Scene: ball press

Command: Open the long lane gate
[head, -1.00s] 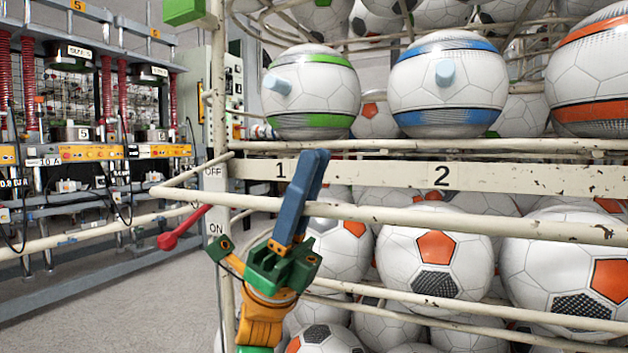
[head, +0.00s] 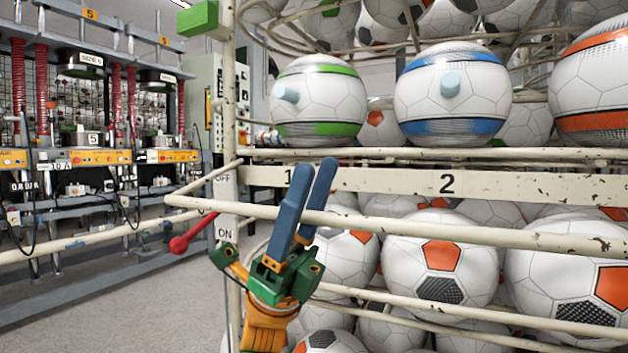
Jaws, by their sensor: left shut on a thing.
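My left gripper (head: 312,180) shows in the middle of the head view, with two blue fingers pointing up from a green and orange wrist. Its fingers cross the long cream rail (head: 450,231) that runs along the front of the ball rack, and are shut on it; the contact itself is partly hidden. A red lever (head: 195,233) with a round knob slants down to the left beside the rack post. OFF and ON labels (head: 226,233) are on that post. The lever stands apart from my fingers. My right gripper is not in view.
Lane boards marked 1 and 2 (head: 446,184) run behind the rail. Above them sit balls with green, blue (head: 452,92) and orange bands. Several orange-patched footballs (head: 440,255) fill the rack below. Press machines (head: 95,155) stand at the left, with open floor (head: 130,300) before them.

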